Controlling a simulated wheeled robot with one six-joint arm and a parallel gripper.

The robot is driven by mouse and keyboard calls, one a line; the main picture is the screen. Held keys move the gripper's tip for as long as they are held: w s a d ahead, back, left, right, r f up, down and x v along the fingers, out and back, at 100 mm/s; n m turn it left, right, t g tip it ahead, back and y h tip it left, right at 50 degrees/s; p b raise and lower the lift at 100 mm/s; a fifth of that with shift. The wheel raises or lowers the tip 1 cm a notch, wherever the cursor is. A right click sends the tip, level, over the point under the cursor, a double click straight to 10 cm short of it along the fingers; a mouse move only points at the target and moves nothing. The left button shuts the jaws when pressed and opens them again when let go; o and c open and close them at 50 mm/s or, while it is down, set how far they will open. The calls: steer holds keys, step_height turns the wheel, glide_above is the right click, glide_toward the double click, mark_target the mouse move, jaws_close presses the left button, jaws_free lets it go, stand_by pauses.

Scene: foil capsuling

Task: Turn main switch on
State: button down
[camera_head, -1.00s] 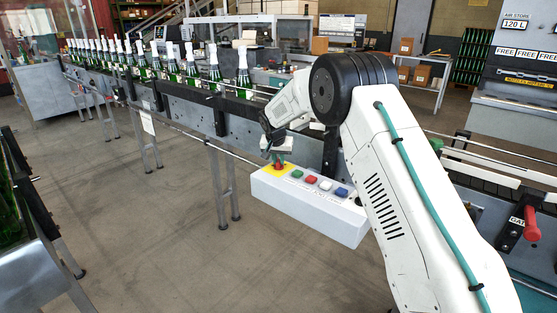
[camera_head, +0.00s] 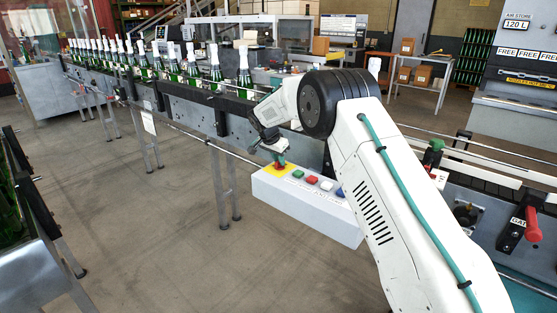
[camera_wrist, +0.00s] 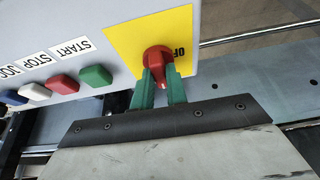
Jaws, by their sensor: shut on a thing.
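The main switch is a red rotary knob (camera_wrist: 158,62) on a yellow plate (camera_wrist: 122,36) at the end of a white control box (camera_head: 318,213). My gripper (camera_wrist: 160,82) has its two green fingers on either side of the knob, shut on it. In the head view my gripper (camera_head: 279,160) comes down on the knob from above, and the yellow plate shows partly beneath it. Letters reading "OF" show beside the knob in the wrist view; the rest of the word is hidden.
Green (camera_head: 298,174), red (camera_head: 312,180), white (camera_head: 326,185) and blue (camera_head: 340,192) buttons stand along the box beside the switch. A conveyor (camera_head: 190,105) with several foil-topped bottles runs behind. A red handle (camera_head: 533,224) is at the right. The floor in front is clear.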

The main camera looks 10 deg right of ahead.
steer(key=shift+s+f, duration=0.1)
steer(key=c, duration=1.4)
jaws_free()
steer(key=shift+a, duration=0.1)
steer(key=v, duration=0.8)
